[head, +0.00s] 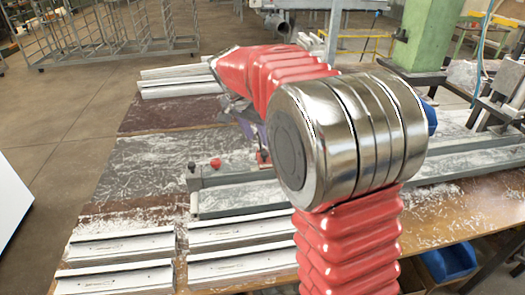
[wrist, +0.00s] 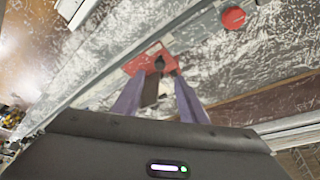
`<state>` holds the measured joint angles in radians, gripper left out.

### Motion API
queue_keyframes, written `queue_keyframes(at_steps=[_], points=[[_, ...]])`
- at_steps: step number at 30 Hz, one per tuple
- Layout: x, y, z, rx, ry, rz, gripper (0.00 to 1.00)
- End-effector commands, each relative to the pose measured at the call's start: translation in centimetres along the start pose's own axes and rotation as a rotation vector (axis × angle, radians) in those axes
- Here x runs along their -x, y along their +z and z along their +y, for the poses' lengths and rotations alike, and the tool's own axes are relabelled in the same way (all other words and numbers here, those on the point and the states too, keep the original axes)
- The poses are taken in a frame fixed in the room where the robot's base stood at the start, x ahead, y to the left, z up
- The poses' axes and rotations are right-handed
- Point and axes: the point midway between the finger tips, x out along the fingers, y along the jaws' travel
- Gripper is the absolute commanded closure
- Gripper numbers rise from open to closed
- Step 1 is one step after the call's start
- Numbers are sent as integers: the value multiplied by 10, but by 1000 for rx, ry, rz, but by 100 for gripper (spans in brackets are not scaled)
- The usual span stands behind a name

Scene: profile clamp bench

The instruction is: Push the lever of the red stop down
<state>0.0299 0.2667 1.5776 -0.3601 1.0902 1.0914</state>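The red stop (wrist: 138,64) shows in the wrist view as a red block on a grey rail, with a dark lever (wrist: 159,64) standing up from it. My gripper (wrist: 158,86) has two purple fingers, apart, one on each side of the lever's line of sight. I cannot tell if a finger touches the lever. A brown piece (wrist: 149,93) shows between the fingers; the frames do not show what it belongs to. In the head view a bit of the red stop (head: 262,157) shows below my gripper, mostly hidden by my arm.
A round red knob (wrist: 233,18) sits near the stop; it also shows in the head view (head: 215,163). Metal shavings cover the bench (head: 145,165). White profiles (head: 120,245) lie at the front, with more at the back left. A green column (head: 428,35) stands at the back right.

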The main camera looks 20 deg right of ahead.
Motion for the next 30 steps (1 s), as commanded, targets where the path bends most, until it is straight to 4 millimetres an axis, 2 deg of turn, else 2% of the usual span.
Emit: queue_keyframes(at_steps=[9, 15, 21, 28, 30], points=[[-51, 0, 1, 0, 3, -1, 62], [-76, 1, 0, 1, 2, -1, 62], [-86, 1, 0, 1, 0, 0, 62], [-87, 1, 0, 1, 0, 0, 62], [-86, 1, 0, 1, 0, 0, 65]])
